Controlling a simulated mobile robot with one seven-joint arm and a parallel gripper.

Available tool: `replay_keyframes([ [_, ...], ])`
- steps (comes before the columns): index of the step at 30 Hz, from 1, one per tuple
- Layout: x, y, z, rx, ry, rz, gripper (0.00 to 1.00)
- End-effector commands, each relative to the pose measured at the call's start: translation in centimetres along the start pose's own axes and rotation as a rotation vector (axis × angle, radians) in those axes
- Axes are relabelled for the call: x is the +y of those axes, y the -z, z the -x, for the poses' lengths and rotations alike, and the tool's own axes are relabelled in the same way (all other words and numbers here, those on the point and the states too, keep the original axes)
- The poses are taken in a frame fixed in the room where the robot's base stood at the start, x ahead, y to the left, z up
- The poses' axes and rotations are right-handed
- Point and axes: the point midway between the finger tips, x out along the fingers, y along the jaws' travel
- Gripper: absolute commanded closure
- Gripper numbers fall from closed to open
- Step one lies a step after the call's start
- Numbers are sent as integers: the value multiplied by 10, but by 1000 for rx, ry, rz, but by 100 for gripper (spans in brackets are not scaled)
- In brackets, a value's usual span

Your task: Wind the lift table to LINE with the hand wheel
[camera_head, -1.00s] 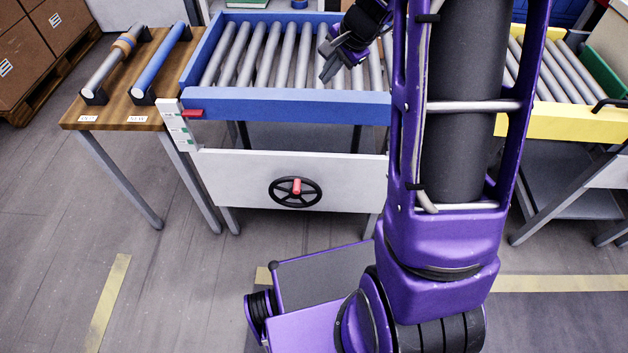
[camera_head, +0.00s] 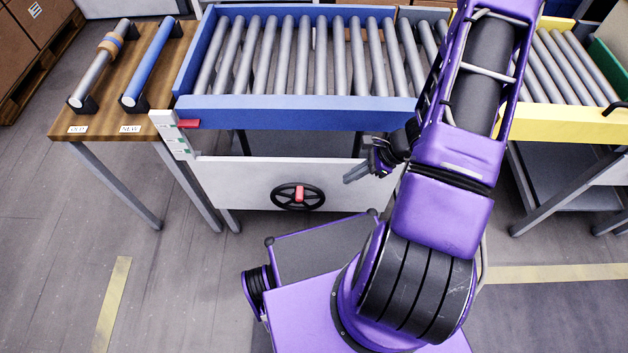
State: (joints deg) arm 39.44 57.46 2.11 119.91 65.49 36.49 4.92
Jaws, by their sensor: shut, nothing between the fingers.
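The hand wheel (camera_head: 278,203) is a black spoked ring with a red knob (camera_head: 300,193), mounted on the white front panel (camera_head: 232,180) of the lift table. The lift table carries grey rollers in a blue frame (camera_head: 290,112). A height scale (camera_head: 172,135) with a red pointer (camera_head: 189,124) stands at its left corner; its lettering is too small to read. My gripper (camera_head: 350,177) is shut and empty. It appears to the right of the wheel and a little higher in the picture, apart from it, with its fingers pointing left.
A wooden side table (camera_head: 108,121) at left holds a worn roller (camera_head: 98,66) by the OLD label and a blue roller (camera_head: 150,62) by the NEW label. A yellow-framed conveyor (camera_head: 560,125) stands at right. The floor (camera_head: 60,200) at front left is clear.

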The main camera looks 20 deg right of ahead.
Motion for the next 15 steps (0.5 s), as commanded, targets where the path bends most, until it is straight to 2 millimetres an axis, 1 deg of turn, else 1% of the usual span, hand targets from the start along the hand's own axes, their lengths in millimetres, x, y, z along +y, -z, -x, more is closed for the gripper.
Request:
replay_keyframes([
  [5, 2, 1, -17, -5, -2, -8, 100],
  [8, 2, 2, -35, -5, -3, -8, 100],
  [15, 2, 2, -87, -5, -3, -7, 100],
])
